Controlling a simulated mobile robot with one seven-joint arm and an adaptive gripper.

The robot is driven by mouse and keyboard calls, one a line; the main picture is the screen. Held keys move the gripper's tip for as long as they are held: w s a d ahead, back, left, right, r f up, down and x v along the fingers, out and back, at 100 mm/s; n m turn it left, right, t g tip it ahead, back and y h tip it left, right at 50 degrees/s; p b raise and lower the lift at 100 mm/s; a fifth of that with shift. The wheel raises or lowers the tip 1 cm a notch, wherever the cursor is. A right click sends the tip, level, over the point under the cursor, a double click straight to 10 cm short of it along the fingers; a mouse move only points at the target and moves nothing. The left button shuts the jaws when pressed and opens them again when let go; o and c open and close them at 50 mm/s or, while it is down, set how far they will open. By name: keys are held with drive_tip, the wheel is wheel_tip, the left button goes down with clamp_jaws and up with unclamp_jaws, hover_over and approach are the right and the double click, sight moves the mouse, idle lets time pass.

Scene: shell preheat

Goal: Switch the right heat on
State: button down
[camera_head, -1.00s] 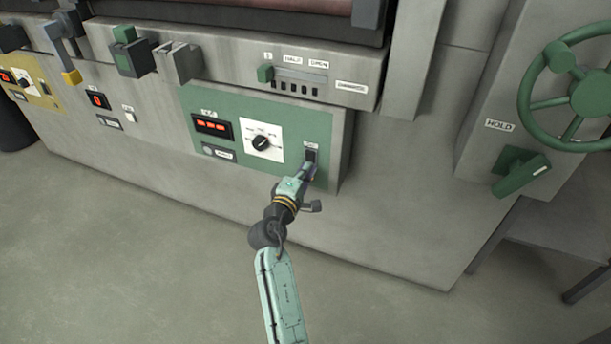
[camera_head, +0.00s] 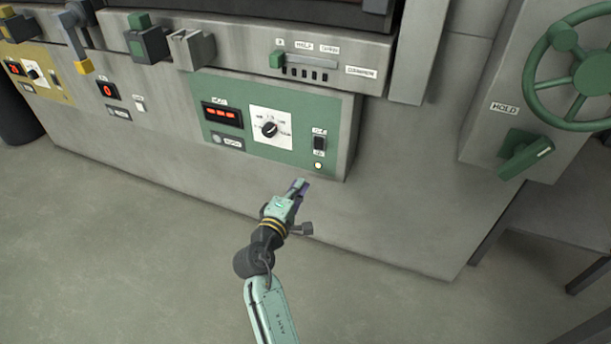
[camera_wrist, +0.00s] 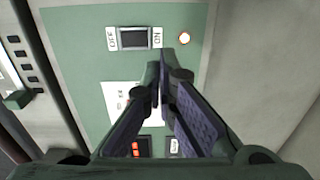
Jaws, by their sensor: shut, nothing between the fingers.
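The right heat switch is a dark rocker (camera_head: 319,143) on the right side of the green panel (camera_head: 280,152). It also shows in the wrist view (camera_wrist: 135,38), between an OFF label and an ON label. I cannot tell for sure which side is pressed in. My gripper (camera_head: 301,184) is shut and empty, below the panel in the picture and apart from the switch.
The green panel also holds a red display (camera_head: 223,115) and a dial (camera_head: 269,129). A slider (camera_head: 277,60) sits on the ledge above. At right are a green handwheel (camera_head: 578,75) and a green HOLD lever (camera_head: 526,157). The floor in front is clear.

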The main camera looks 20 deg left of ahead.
drive_tip(key=shift+s+f, duration=0.1)
drive_tip(key=shift+s, duration=1)
drive_tip(key=shift+a, duration=0.1)
